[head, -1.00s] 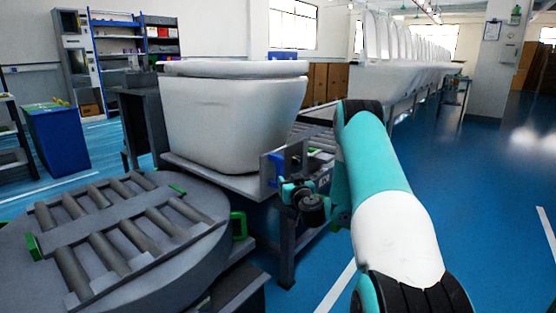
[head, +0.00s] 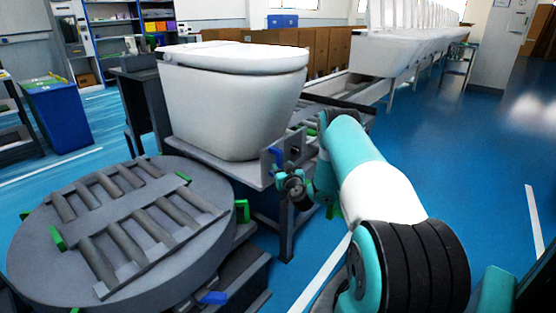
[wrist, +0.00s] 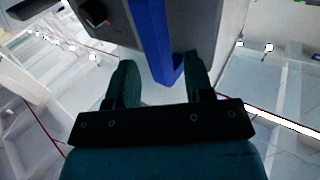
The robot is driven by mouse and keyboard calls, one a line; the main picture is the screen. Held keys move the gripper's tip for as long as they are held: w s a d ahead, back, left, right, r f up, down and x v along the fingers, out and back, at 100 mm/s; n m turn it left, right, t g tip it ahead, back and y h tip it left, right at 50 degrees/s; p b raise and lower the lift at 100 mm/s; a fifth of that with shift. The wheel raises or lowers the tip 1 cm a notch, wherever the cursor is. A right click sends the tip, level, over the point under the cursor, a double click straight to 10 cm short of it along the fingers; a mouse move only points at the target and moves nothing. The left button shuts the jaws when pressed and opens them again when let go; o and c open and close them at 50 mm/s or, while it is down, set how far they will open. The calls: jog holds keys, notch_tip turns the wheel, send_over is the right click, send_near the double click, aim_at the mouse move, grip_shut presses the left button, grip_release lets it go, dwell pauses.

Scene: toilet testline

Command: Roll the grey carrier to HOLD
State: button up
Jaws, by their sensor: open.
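The grey carrier (head: 195,152) is a flat grey tray bearing a white toilet (head: 225,105). At its right end stands an upright grey plate (head: 267,168) with a blue bar (head: 277,156). My gripper (head: 284,178) is just in front of this plate, to the right of the toilet. In the wrist view its two dark green fingers are apart, and the lower end of the blue bar (wrist: 165,60) shows between them, nearer the right finger. I cannot tell whether a finger touches it. No HOLD label is readable.
A round grey turntable (head: 40,225) with rollers and green tabs is at the front left, beside the carrier. A roller conveyor (head: 335,100) runs behind it toward a row of white toilets (head: 410,45). A blue bin (head: 58,118) stands left. Blue floor on the right is open.

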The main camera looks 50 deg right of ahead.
aim_at(280, 164)
jog(key=shift+x, duration=1.85)
jog(key=shift+r, duration=0.1)
grip_shut()
